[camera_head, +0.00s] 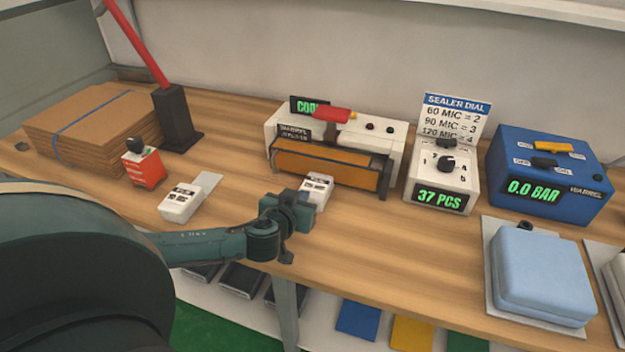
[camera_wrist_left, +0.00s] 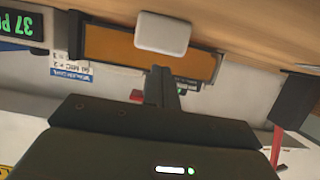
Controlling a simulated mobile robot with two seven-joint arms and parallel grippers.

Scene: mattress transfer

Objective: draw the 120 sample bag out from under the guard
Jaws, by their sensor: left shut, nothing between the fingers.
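A small white bag (camera_head: 320,188) with dark print lies at the front of the sealer, by the lower edge of its orange guard panel (camera_head: 325,166). Its label is too small to read, and I cannot tell whether part of it is under the guard. My left gripper (camera_head: 300,208) is shut and empty, just in front of and left of this bag. In the left wrist view the shut fingers (camera_wrist_left: 160,82) point toward the white bag (camera_wrist_left: 165,33), which overlaps the orange guard (camera_wrist_left: 110,45). A second white bag (camera_head: 181,203) lies farther left. My right gripper is not in view.
The white sealer (camera_head: 390,145) has a red handle (camera_head: 332,114). Right of it stand a dial box (camera_head: 445,180), a blue pressure unit (camera_head: 550,180) and a light-blue cushion (camera_head: 540,275). Cardboard (camera_head: 90,125) and a red box (camera_head: 145,168) are left. Bench front is mostly clear.

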